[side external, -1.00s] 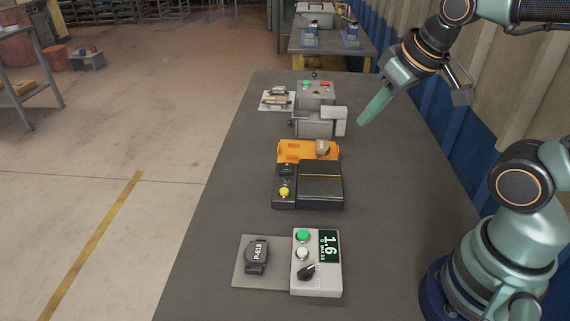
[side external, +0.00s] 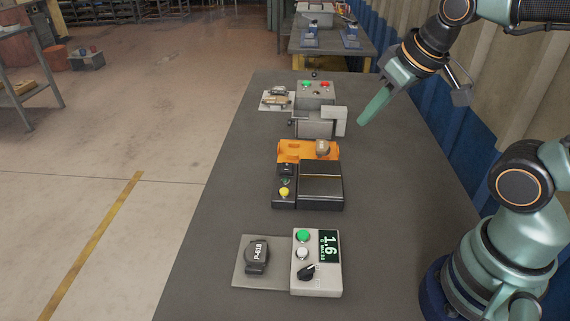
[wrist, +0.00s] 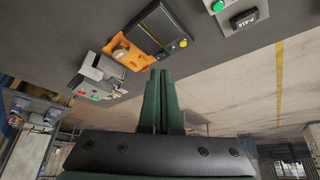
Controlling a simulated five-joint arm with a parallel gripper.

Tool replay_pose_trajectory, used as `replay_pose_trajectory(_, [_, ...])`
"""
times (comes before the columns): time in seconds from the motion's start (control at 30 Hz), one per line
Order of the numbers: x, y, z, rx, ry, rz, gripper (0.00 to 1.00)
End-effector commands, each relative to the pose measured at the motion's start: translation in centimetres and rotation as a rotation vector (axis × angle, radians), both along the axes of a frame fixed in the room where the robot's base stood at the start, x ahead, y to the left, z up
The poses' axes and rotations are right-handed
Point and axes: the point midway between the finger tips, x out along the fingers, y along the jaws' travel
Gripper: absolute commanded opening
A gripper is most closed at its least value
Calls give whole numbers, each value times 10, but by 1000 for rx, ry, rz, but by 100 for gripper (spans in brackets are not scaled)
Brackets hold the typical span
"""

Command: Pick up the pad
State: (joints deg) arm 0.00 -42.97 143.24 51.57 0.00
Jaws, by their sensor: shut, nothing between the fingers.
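A dark pad-like piece marked P-618 (side external: 257,252) lies on a flat grey plate (side external: 240,277) at the near end of the bench; it also shows at the top right of the wrist view (wrist: 244,19). A small brownish block (side external: 322,147) sits on an orange tray (side external: 291,149) farther back. I cannot tell for certain which piece is the pad. My gripper (side external: 363,121) hangs above the right part of the bench, pointing down and left, apart from both pieces. Its green fingers are together and empty, also in the wrist view (wrist: 162,73).
A grey box with a display (side external: 316,274) adjoins the plate. A black device with a yellow button (side external: 320,187) stands before the orange tray. A grey machine with green and red buttons (side external: 315,108) is behind it, beside a plate of small parts (side external: 276,100). The bench's right side is clear.

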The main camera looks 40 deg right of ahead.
Motion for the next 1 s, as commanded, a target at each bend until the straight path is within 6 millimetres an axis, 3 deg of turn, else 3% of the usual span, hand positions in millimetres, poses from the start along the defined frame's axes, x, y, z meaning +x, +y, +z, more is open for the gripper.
replay_pose_trajectory(0.4, [0, 0, 0, 0, 0, 0, 0])
replay_pose_trajectory(0.47, [0, 0, 0, 0, 0, 0, 19])
replay_pose_trajectory(0.67, [0, 0, 0, 0, 0, 0, 96])
replay_pose_trajectory(0.7, [0, 0, 0, 0, 0, 0, 100])
replay_pose_trajectory(1.0, [3, 5, 0, -3, 14, 22, 100])
